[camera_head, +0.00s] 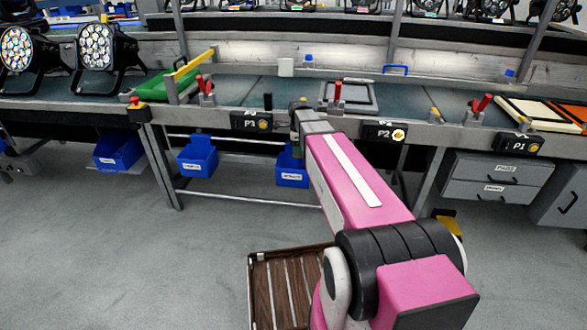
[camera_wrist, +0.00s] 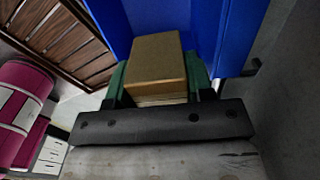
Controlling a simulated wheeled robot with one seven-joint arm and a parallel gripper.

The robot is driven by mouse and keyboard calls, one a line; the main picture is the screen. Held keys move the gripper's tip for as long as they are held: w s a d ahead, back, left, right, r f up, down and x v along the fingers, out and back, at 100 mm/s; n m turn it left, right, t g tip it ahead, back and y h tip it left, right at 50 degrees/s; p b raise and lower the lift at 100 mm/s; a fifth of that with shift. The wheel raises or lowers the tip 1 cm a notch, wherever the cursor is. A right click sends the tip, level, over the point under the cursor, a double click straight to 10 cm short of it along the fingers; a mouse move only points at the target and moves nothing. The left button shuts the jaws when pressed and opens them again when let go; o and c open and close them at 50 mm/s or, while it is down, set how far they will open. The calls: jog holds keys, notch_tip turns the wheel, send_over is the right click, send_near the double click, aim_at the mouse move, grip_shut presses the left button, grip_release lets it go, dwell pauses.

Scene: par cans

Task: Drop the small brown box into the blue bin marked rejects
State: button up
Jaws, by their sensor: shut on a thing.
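The small brown box (camera_wrist: 157,58) is held between the green fingers of my gripper (camera_wrist: 158,74) in the wrist view. Blue bin walls (camera_wrist: 232,35) show just beyond and on both sides of the box. I cannot tell whether the box is inside the rim. In the head view, the end of my arm reaches down at the bench edge over a blue bin (camera_head: 291,179) hung below it. That bin has a white label too small to read. My gripper and the box are hidden in the head view.
Two other labelled blue bins, one left of centre (camera_head: 198,158) and one farther left (camera_head: 119,151), hang under the workbench. The bench front rail (camera_head: 215,122) carries switch boxes. A brown slatted tray (camera_head: 262,290) is near my base. Drawers (camera_head: 495,180) stand at the right.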

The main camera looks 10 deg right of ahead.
jog(key=o, duration=1)
jog(key=shift+r, duration=0.1)
notch_tip(320, 180, up, 11)
jog(key=shift+f, duration=0.15)
jog(key=s+f+n, duration=0.5)
jog(key=s+n, duration=0.2)
jog(key=s+f+n, duration=0.6)
jog(key=s+n, duration=0.1)
jog(key=s+f+n, duration=0.6)
jog(key=s+n, duration=0.1)
jog(key=shift+s+n, duration=0.15)
jog(key=shift+n, duration=0.15)
